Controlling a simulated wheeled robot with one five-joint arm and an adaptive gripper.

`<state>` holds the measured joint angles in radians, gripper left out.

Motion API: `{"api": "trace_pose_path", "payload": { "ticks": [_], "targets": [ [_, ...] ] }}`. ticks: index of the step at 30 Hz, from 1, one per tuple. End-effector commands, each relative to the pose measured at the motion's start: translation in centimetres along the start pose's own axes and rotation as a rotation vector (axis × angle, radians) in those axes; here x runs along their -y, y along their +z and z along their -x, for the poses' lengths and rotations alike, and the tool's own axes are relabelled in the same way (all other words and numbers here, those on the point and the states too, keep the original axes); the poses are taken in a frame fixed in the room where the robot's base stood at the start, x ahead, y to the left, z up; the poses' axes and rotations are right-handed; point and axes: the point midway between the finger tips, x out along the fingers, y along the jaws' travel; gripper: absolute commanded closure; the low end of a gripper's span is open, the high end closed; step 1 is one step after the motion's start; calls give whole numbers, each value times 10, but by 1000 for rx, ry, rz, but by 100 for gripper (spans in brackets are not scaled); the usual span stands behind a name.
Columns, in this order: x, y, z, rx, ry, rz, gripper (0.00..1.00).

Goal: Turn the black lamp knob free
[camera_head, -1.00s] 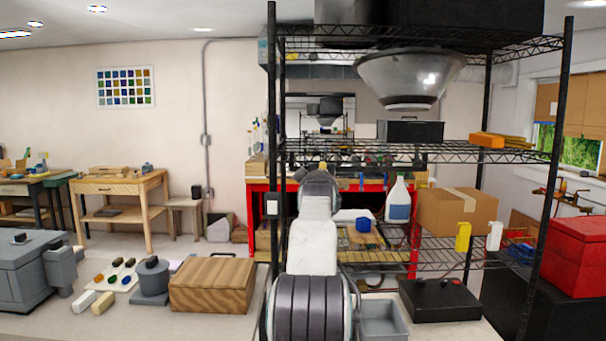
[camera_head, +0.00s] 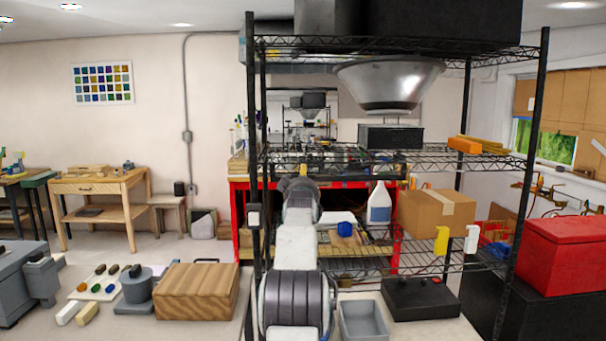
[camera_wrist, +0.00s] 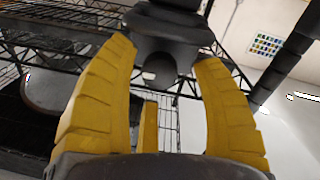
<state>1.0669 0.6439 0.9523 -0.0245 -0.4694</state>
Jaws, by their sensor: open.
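A dark, rounded part with a short stub (camera_wrist: 158,72) shows between and beyond the fingertips. It may be the black lamp knob, but I cannot be sure. No clear contact with the fingers shows. In the head view my arm hides most of the gripper, and no knob can be made out there. A silver lamp-like shade (camera_head: 388,84) hangs under the top shelf, right of my arm.
A black wire rack (camera_head: 540,130) surrounds the space ahead; its wire shelf (camera_wrist: 50,30) also shows in the wrist view. A cardboard box (camera_head: 436,213), a spray bottle (camera_head: 379,205) and a grey bin (camera_head: 363,322) are right of my arm. A wooden box (camera_head: 197,291) is left.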

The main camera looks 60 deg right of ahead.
Motion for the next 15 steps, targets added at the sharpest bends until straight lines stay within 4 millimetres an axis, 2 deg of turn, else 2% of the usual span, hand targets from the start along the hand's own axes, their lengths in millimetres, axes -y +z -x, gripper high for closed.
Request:
{"api": "trace_pose_path", "payload": {
  "ticks": [6,15],
  "targets": [
    [-1,-2,-16,-1,0,0,40],
    [0,0,-22,-1,0,0,40]
  ]
}}
